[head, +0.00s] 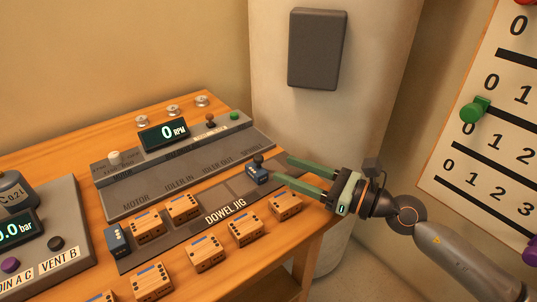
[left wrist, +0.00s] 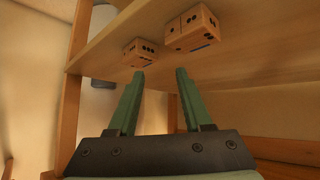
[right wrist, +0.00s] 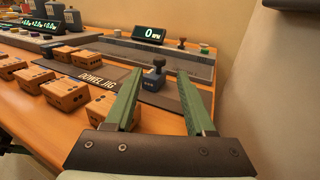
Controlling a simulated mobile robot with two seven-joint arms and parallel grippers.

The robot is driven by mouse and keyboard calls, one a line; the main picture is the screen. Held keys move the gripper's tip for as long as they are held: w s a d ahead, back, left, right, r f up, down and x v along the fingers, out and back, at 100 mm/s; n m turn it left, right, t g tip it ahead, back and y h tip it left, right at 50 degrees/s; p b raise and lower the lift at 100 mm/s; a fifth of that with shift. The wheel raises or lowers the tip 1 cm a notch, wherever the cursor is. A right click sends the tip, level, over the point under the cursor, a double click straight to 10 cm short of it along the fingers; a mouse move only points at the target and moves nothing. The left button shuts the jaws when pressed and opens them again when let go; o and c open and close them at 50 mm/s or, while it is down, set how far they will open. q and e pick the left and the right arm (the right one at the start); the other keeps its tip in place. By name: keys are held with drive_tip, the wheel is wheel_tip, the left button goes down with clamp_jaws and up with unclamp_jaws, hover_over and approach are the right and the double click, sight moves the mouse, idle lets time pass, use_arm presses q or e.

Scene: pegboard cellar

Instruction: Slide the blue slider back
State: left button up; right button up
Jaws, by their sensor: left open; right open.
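The blue slider (head: 257,174) is a small block with a dark knob on top, at the right end of the dark dowel jig (head: 215,206). In the right wrist view the blue slider (right wrist: 153,83) stands upright, seen between the two fingers. My right gripper (head: 282,170) is open and empty, its green fingertips just right of the slider and pointing at it; I cannot tell whether they touch. A second blue block (head: 116,239) sits at the jig's left end. My left gripper (left wrist: 163,72) is open and empty, below wooden blocks in its wrist view.
Several wooden dotted blocks (head: 245,231) stand along the jig and the table front. A grey motor panel (head: 180,168) with a 0 RPM display lies behind. A gauge console (head: 60,268) is at left. A pale column (head: 300,120) rises behind the table's right end.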

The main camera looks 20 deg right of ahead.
sight(262, 160)
drive_tip(key=p+x, duration=0.1)
drive_tip(key=x, duration=0.4)
drive_tip(key=shift+w+a, duration=0.3)
clamp_jaws()
idle(1.2)
